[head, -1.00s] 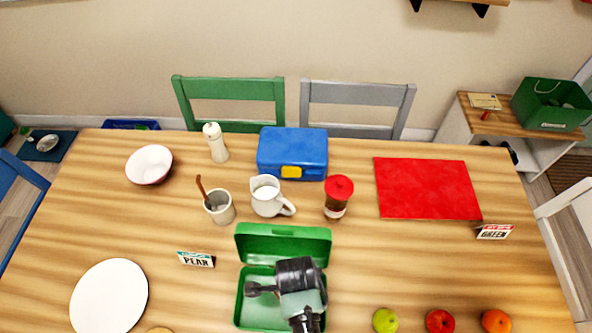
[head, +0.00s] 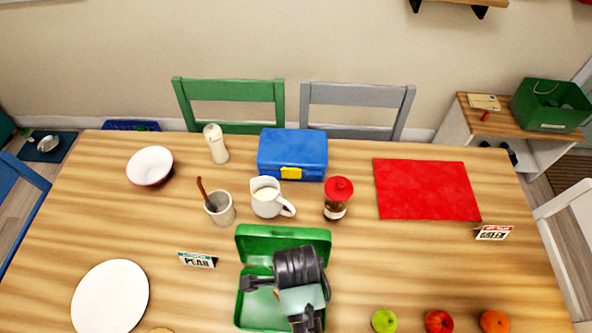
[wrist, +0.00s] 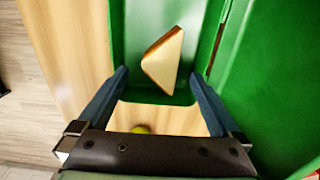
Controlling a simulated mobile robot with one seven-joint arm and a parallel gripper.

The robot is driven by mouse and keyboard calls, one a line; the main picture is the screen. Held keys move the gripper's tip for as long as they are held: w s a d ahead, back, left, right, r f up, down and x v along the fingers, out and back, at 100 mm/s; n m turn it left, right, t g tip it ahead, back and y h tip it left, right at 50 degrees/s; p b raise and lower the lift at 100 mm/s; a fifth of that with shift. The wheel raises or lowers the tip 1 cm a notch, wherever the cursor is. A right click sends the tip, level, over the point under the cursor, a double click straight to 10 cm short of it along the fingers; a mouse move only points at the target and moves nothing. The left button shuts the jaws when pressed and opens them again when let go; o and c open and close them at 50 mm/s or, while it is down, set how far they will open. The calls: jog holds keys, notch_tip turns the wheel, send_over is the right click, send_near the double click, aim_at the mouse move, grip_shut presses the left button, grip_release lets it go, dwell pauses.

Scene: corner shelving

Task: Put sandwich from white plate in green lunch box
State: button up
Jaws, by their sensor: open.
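The green lunch box (head: 283,231) stands open on the table at the lower middle of the head view, its lid raised at the back. In the wrist view the sandwich (wrist: 163,60), a cut triangle with pale bread and brown crust, lies inside the green lunch box (wrist: 145,20). My gripper (wrist: 161,76) is open, its two fingers spread above the sandwich with nothing held between them. In the head view my arm covers much of the box, hiding most of the sandwich. The white plate (head: 110,297) at the lower left is bare where it shows.
A blue lunch box (head: 292,153), a milk jug (head: 268,199), a cup with a spoon (head: 220,210) and a red-lidded jar (head: 338,199) stand behind. A red mat (head: 427,188) lies right. Several fruits, including a green apple (head: 384,321), line the front right.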

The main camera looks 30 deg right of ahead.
notch_tip(320, 180, up, 7)
jog(key=shift+f, duration=0.2)
jog(key=w+r+n+t+h, duration=0.1)
jog(key=w+r+n+t, duration=0.5)
jog(key=w+r, duration=0.6)
jog(key=w+r+n+t+h, duration=0.1)
jog(key=w+r+n+t, duration=0.45)
jog(key=w+r, duration=0.7)
jog(key=s+a+r+n+t, duration=0.25)
jog(key=r+n+t, duration=0.2)
jog(key=r, duration=0.85)
jog(key=s+a+r+n+t, duration=0.1)
jog(key=a+r+n+t, duration=0.3)
jog(key=r, duration=0.9)
jog(key=s+a+r+n+t+y, duration=0.1)
jog(key=s+r+n+t, duration=0.1)
jog(key=s+r, duration=0.3)
jog(key=s+a+r+n+t+y, duration=0.1)
jog(key=s+r+t, duration=0.4)
jog(key=r, duration=0.5)
jog(key=shift+a+r+n, duration=0.25)
jog(key=shift+a+n, duration=0.3)
jog(key=shift+n, duration=0.35)
